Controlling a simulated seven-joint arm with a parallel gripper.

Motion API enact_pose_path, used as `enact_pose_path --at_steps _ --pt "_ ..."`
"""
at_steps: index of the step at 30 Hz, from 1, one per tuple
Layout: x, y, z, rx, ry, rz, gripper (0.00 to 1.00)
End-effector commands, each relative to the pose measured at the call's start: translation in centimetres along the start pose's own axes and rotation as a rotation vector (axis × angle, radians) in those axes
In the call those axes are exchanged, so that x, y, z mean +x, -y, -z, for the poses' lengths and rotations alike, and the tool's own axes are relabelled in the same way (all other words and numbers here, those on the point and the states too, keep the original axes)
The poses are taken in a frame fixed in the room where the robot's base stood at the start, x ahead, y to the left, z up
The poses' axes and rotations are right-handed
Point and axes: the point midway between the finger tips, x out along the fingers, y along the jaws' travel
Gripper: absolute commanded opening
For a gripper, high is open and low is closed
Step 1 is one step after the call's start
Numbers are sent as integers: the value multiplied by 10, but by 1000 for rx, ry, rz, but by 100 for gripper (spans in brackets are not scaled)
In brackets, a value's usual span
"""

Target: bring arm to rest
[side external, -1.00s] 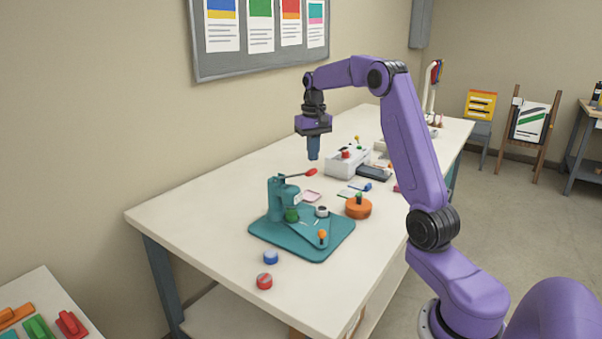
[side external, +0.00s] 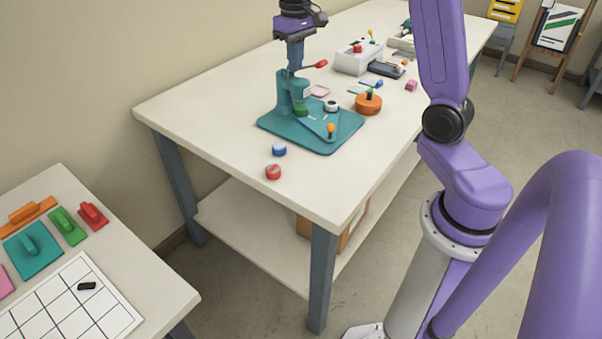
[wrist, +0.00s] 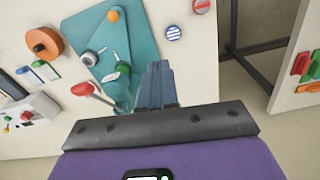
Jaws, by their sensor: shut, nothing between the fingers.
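My gripper (side external: 295,64) is shut and empty, pointing down above the teal press (side external: 285,92) on the long white table (side external: 190,100). In the side view its fingertips overlap the top of the press; I cannot tell how large the gap is. In the wrist view the shut fingers (wrist: 157,80) sit beside the teal base plate (wrist: 130,45), with the red-tipped lever (wrist: 82,89) to their left.
A blue cap (side external: 279,149) and a red cap (side external: 273,172) lie before the press. An orange round block (side external: 368,104) stands right of it. A white box (side external: 357,60) is farther back. A second table (side external: 150,275) at left holds coloured blocks and a grid sheet.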

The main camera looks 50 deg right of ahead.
Motion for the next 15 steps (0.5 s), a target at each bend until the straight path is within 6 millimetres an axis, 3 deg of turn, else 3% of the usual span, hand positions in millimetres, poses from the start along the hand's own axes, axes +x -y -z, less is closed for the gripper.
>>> enact_pose_path --at_steps 1,6,15 --pt "0 20 -13 -63 0 0 0" --pt "3 73 -58 -263 -5 3 0" --pt "15 131 -158 -614 -10 9 0"
